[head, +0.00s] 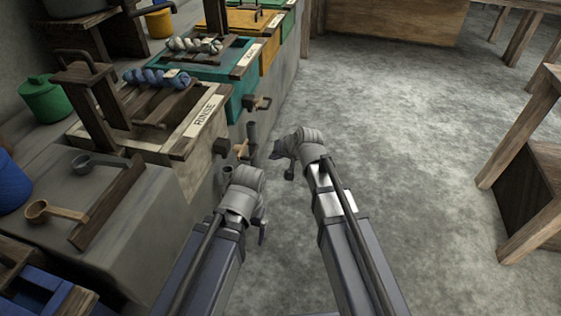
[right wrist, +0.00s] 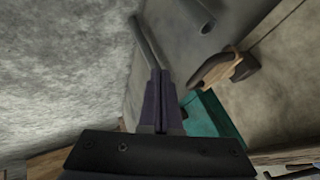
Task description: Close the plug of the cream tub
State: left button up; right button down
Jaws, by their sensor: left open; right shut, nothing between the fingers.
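The cream tub (head: 204,172) is the one labelled RINSE, set in the grey bench. A wooden plug handle (head: 241,149) juts from its front side, near a dark knob and grey pipes. In the right wrist view, a wooden handle with a dark end (right wrist: 221,67) stands out from the pale wall, right of my fingers and apart from them. My right gripper (head: 280,155) is shut and empty, just right of the plug; its fingers also show in the right wrist view (right wrist: 160,92). My left gripper (head: 262,232) is open, lower and nearer; its fingers are mostly hidden.
Teal (head: 232,92) and yellow (head: 268,50) tubs stand farther along the bench. A wooden ladle (head: 52,210) and a grey ladle lie on the bench at left. A grey pipe (right wrist: 195,14) hangs near my right fingers. Grey floor is clear to the right, up to a wooden frame.

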pick_arm(q)
jog(key=shift+r+p, duration=0.45)
jog(key=shift+p, duration=0.3)
pick_arm(e)
jog(key=shift+w+a+r, duration=0.15)
jog(key=shift+w+a, duration=0.05)
jog(key=shift+a, duration=0.4)
jog(key=shift+w+a+r, duration=0.15)
jog(key=shift+w+a, duration=0.05)
jog(key=shift+a, duration=0.45)
jog(key=shift+w+a+r, duration=0.15)
jog(key=shift+w+a, duration=0.05)
jog(key=shift+a, duration=0.4)
pick_arm(q)
jog(key=shift+d, duration=0.1)
pick_arm(e)
jog(key=shift+w+a, duration=0.3)
jog(key=shift+a, duration=0.6)
jog(key=shift+w+a, duration=0.25)
jog(key=shift+a, duration=0.6)
